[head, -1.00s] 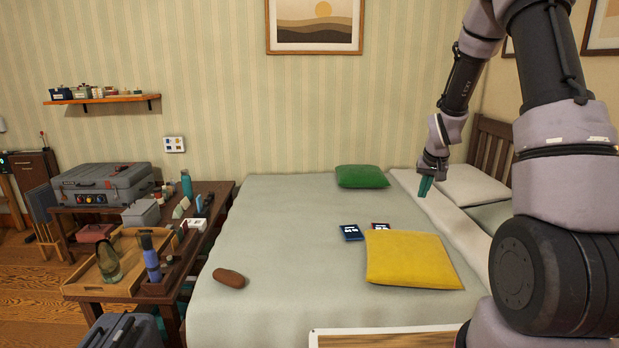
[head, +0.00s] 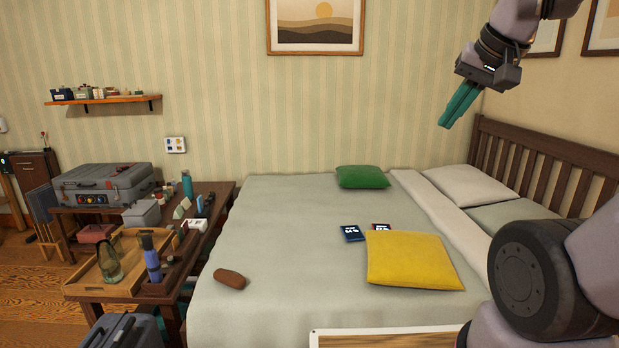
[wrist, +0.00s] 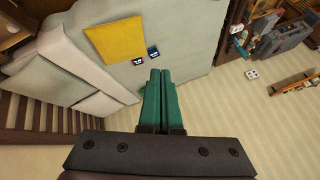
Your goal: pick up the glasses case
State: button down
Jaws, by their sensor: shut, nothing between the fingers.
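A brown, rounded oblong case (head: 230,279), which looks like the glasses case, lies on the near left part of the bed (head: 290,225), close to its left edge. My gripper (head: 444,124) has teal fingers and is shut and empty. It is raised high above the far right of the bed, near the back wall, well away from the case. In the wrist view the closed fingers (wrist: 160,75) sit side by side. I cannot make out the case in the wrist view.
On the bed lie a yellow cushion (head: 412,260), a green cushion (head: 362,177) and two small dark cards (head: 351,233). A wooden table (head: 223,194) left of the bed holds a grey toolbox (head: 104,185), a tray and bottles.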

aim_at(226, 277)
jog(key=i+j+u, duration=0.35)
jog(key=j, duration=0.25)
jog(key=i+j+u, duration=0.3)
jog(key=i+j, duration=0.15)
